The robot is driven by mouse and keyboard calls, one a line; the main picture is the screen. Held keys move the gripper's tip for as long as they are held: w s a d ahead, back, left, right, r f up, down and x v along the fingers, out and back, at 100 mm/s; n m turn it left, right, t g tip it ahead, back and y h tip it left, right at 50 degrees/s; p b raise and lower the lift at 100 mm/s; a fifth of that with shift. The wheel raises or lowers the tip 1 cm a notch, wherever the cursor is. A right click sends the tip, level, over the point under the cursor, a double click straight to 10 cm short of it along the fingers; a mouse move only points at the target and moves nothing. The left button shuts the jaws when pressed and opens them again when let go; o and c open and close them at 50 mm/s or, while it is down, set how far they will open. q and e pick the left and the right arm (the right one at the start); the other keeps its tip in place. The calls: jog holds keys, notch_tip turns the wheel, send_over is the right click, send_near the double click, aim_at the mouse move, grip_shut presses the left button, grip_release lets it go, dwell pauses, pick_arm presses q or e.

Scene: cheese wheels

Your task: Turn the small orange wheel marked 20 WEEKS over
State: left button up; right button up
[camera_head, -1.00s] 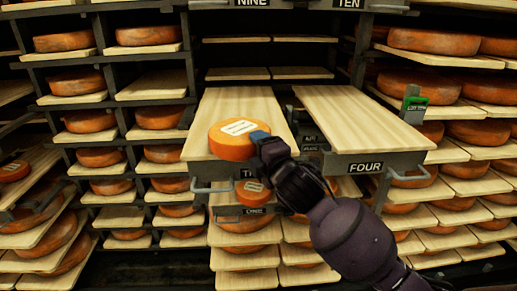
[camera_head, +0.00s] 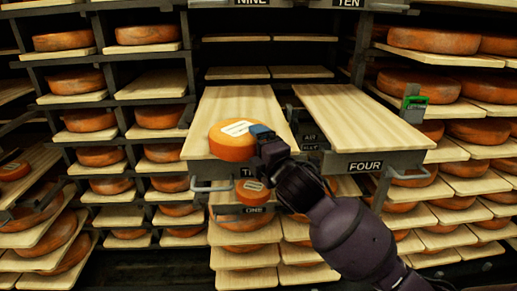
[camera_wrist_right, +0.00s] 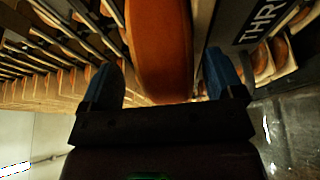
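An orange wheel (camera_head: 230,148) with a white label on its top face lies at the front of a pulled-out board (camera_head: 243,105), label up and overlapping the board's front edge. The label's writing is too small to read. My right gripper (camera_head: 262,138) is at the wheel's right side, one blue fingertip showing near its upper edge. In the right wrist view the wheel's orange rim (camera_wrist_right: 160,50) stands between the two blue fingers (camera_wrist_right: 163,85). The fingers are apart, with a visible gap on the right side. My left gripper is not in view.
A second board (camera_head: 355,105) above the FOUR sign is empty. Shelves full of wheels surround the boards.

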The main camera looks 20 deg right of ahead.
jog(key=shift+f, duration=0.3)
jog(key=s+d+b, duration=0.1)
jog(key=s, duration=0.9)
jog(key=shift+s+d+r, duration=0.15)
jog(key=shift+s+d, duration=0.05)
jog(key=shift+s, duration=0.15)
